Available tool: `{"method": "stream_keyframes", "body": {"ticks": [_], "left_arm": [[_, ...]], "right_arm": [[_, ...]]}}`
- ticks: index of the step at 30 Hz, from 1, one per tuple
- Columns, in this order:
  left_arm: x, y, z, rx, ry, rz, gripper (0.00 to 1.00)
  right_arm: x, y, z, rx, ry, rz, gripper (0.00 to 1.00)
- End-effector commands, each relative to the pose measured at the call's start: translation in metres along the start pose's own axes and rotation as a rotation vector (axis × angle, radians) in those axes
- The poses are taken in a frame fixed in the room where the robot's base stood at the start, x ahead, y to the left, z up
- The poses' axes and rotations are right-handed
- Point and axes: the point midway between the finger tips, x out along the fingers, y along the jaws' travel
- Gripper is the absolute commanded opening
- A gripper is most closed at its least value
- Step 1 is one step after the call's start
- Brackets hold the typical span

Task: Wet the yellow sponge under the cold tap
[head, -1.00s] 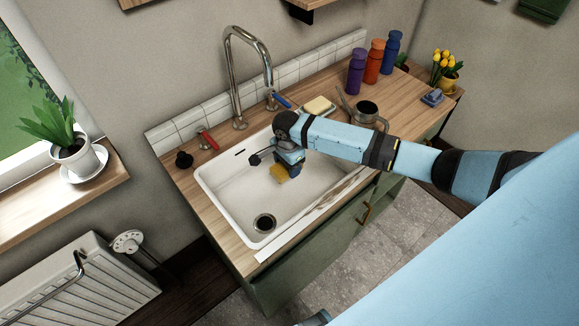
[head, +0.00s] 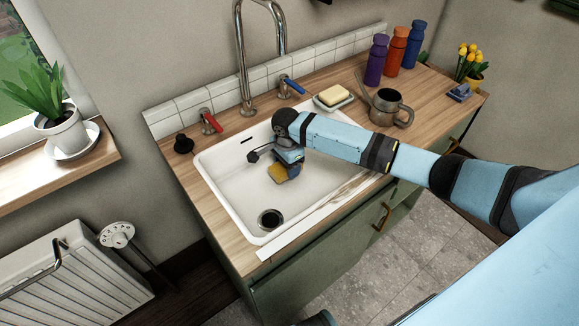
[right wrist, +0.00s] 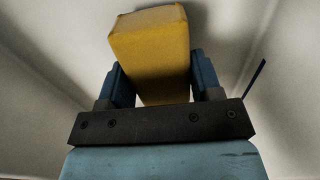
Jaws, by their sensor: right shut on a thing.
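The yellow sponge (head: 276,173) is held inside the white sink basin (head: 232,200), above its floor. My right gripper (head: 289,168) is shut on it. In the right wrist view the sponge (right wrist: 150,45) sits between the two blue fingers of the gripper (right wrist: 152,84). The blue-marked cold lever (head: 292,86) is right of the spout and the red-marked hot lever (head: 210,123) is left. I see no water running. My left gripper is not in view.
A soap bar on a dish (head: 333,98) and a metal mug (head: 391,108) stand right of the basin. Several bottles (head: 395,50) and yellow flowers (head: 470,62) are farther right. A black plug (head: 183,144) lies left of the red lever. The drain (head: 270,219) is uncovered.

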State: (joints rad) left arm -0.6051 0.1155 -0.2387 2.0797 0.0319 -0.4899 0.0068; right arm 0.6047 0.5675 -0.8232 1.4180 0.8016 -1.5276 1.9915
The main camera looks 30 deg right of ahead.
Motion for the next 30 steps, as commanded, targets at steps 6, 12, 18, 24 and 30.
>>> {"method": "stream_keyframes", "body": {"ticks": [6,12,18,24,30], "left_arm": [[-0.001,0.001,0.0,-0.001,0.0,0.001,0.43],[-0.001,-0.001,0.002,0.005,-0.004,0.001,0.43],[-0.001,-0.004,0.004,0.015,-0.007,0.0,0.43],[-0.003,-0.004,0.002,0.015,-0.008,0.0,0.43],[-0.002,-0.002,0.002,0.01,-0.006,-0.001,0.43]], "right_arm": [[0.008,0.0,0.0,0.0,0.001,0.0,0.36],[0.009,0.0,0.0,-0.001,0.001,0.0,0.36],[0.01,0.0,0.0,-0.001,0.0,0.0,0.36],[0.012,0.0,0.0,-0.001,0.0,0.0,0.36],[0.013,0.0,0.0,-0.001,0.0,0.0,0.89]]}}
